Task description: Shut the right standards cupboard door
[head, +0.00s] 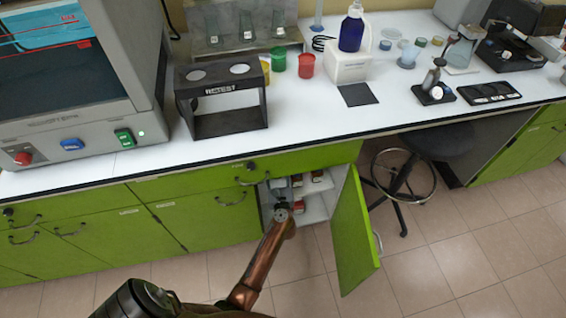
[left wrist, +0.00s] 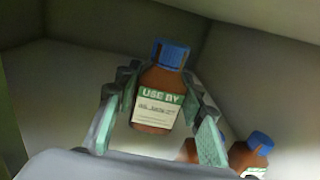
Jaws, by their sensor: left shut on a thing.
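The right standards cupboard door (head: 352,235) is a green panel that stands wide open, swung out from the counter front. The cupboard interior (head: 317,208) is pale, with a shelf and a few bottles. My left gripper (head: 282,212) is at the cupboard opening, left of the door and apart from it. In the left wrist view my left gripper (left wrist: 160,118) is shut on a brown bottle (left wrist: 150,127) with a blue cap and a "USE BY" label. My right gripper is not in view.
More brown bottles with blue caps (left wrist: 252,152) stand inside the cupboard. A black stool (head: 440,140) stands right of the door. The tiled floor (head: 420,270) in front of the door is clear. A green drawer (head: 300,160) sits above the opening.

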